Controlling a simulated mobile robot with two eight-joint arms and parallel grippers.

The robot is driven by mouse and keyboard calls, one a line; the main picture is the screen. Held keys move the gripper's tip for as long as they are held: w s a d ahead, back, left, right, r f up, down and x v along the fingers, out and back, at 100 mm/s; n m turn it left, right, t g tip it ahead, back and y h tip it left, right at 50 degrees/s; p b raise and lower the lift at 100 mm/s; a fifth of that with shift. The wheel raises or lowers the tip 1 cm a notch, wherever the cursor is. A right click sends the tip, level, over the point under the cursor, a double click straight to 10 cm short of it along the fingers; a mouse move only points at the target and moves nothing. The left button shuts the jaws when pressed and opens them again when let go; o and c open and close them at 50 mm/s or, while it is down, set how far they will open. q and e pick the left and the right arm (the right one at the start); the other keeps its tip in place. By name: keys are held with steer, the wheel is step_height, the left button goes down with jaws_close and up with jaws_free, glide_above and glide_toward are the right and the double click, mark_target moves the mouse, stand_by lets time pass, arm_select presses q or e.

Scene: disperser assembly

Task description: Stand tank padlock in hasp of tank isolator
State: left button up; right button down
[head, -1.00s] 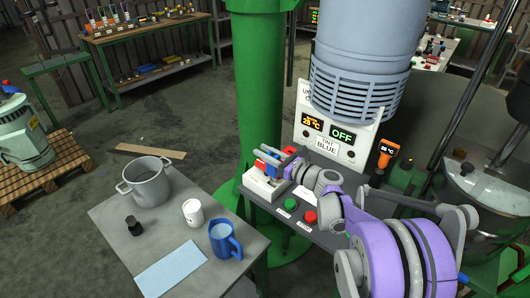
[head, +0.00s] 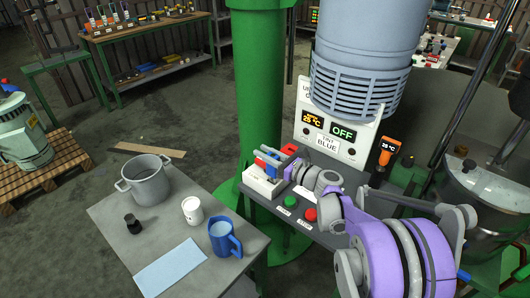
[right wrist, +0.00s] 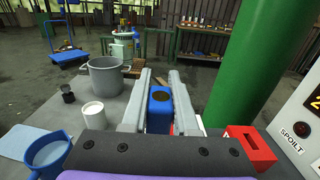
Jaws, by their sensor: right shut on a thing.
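The blue padlock (right wrist: 159,108) stands between the two grey fingers of my right gripper (right wrist: 160,85) in the right wrist view. The gripper is shut on it. In the head view the padlock (head: 266,160) is at the tank isolator, a pale box (head: 262,186) with red on it, on the left end of the control shelf. My right gripper (head: 281,164) reaches in from the right, low over the box. The hasp and the padlock's shackle are too small or hidden, so I cannot tell whether they are engaged. My left gripper is not in view.
A red block (right wrist: 250,146) stands just right of the gripper. Green (head: 291,227) and red (head: 310,214) buttons sit on the shelf front. The sign panel (head: 340,135) and green column (head: 262,110) rise behind. A table with a pot (head: 148,182) and blue jug (head: 224,238) is left.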

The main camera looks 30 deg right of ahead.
steer(key=shift+f+b, duration=1.1)
steer(key=shift+f, duration=0.4)
steer(key=c, duration=0.6)
jaws_free()
steer(key=v, duration=1)
steer(key=shift+s+d, duration=0.15)
steer(key=shift+s, duration=0.2)
